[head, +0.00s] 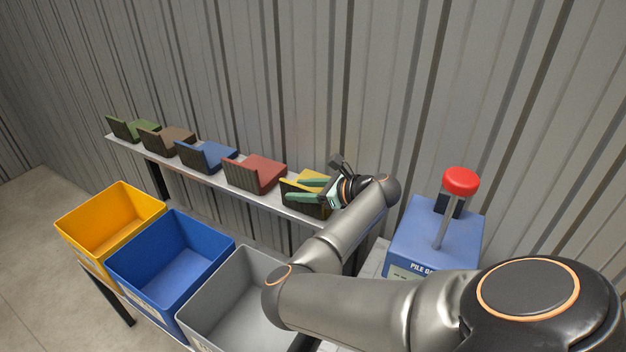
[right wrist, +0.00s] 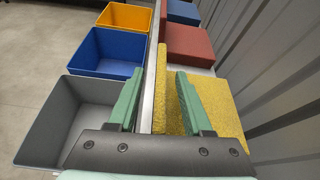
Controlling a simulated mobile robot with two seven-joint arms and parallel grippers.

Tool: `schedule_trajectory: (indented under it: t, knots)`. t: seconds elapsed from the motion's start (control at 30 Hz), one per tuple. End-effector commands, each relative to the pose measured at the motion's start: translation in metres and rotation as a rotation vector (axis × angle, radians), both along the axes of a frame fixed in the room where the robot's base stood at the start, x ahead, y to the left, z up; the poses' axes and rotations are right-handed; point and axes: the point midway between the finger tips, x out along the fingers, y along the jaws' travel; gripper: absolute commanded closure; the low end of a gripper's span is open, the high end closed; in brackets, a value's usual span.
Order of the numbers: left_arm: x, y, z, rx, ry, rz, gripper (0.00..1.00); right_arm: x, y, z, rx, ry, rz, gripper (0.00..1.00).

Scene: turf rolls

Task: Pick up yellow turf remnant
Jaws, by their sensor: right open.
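The yellow turf remnant (head: 314,176) lies at the right end of the narrow shelf, an L-shaped piece with a flat part and a dark-backed upright flap. In the right wrist view its flat yellow part (right wrist: 220,108) and thin upright flap show clearly. My right gripper (head: 292,190) is open at the remnant, its green fingers pointing left along the shelf. In the right wrist view the fingers (right wrist: 160,74) stand either side of the upright flap, with gaps visible. The gripper hides part of the remnant in the head view. My left gripper is not in view.
Red (head: 259,173), blue (head: 210,154), brown (head: 169,140) and green (head: 138,129) remnants line the shelf (head: 231,187) against a corrugated wall. Yellow (head: 85,236), blue (head: 128,268) and grey (head: 202,318) bins stand in front. A blue box (head: 425,235) with a red-topped lever stands right.

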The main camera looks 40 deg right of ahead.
Motion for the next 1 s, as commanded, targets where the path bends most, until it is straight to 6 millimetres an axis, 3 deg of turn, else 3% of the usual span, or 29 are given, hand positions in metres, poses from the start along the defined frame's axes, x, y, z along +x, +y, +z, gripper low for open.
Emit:
schedule_trajectory:
  t: [0.13, 0.57, 1.0]
  knots:
    - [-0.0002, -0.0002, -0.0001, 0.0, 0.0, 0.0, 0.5, -0.0001, 0.0, 0.0, 0.0, 0.0, 0.0, 0.5]
    - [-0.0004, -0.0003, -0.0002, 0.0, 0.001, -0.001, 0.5, -0.0006, -0.0004, 0.0001, 0.0, 0.0, -0.001, 0.98]
    - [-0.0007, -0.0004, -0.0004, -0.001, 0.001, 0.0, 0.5, -0.0007, -0.0004, 0.0, 0.0, 0.0, -0.001, 1.0]
